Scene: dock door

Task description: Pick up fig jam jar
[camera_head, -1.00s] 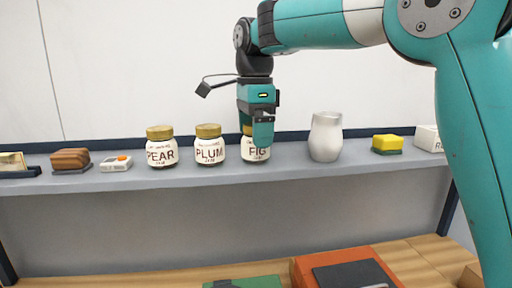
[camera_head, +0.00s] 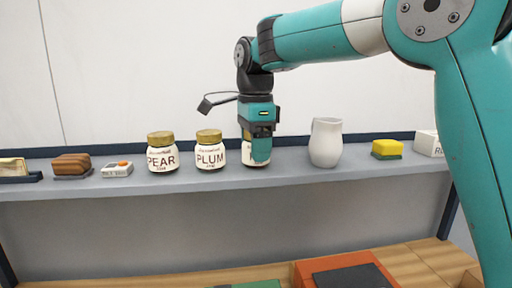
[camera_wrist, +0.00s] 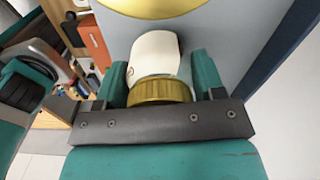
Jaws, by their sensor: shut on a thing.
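The fig jam jar (camera_head: 246,153) stands on the shelf to the right of the plum jar, mostly hidden behind my gripper (camera_head: 260,158) in the head view. Only part of its white label shows there. In the wrist view, its gold lid (camera_wrist: 160,91) and white label (camera_wrist: 155,54) sit between the two teal fingers of my gripper (camera_wrist: 161,78). My gripper points down and is shut on the jar. I cannot tell any gap between the jar's base and the shelf.
The plum jar (camera_head: 209,156) stands close on the left, with the pear jar (camera_head: 162,158) beyond it. A white vase (camera_head: 325,145) stands to the right, then a yellow-green sponge (camera_head: 386,149). A dark rail runs along the back of the shelf (camera_head: 120,186).

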